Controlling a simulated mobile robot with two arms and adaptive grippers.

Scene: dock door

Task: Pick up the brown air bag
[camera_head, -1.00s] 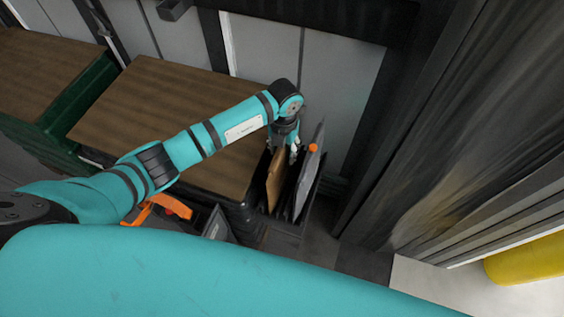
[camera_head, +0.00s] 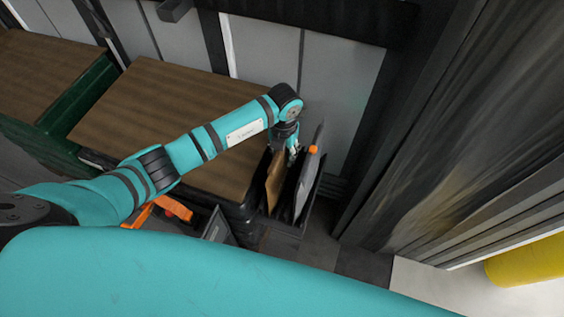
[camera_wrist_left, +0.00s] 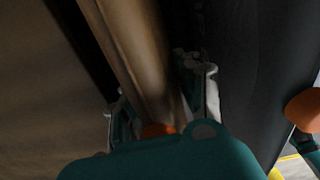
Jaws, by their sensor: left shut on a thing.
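The brown air bag (camera_head: 274,186) stands on edge in a dark open bin beside the wooden-topped table. My left gripper (camera_head: 291,150) is at its upper edge, reaching down from above. In the left wrist view the brown air bag (camera_wrist_left: 135,50) runs between the two fingers (camera_wrist_left: 165,110), and the gripper is shut on it. An orange part (camera_wrist_left: 158,130) shows at the bag's near end, partly hidden by the gripper body. The bag's lower part is hidden in the bin. My right gripper is not in view.
A grey air bag (camera_head: 307,184) with an orange valve (camera_head: 313,149) stands in the same bin (camera_head: 285,226), just right of the brown one. The wooden tabletop (camera_head: 165,110) left of it is bare. A dark curtain-like wall (camera_head: 450,130) rises on the right.

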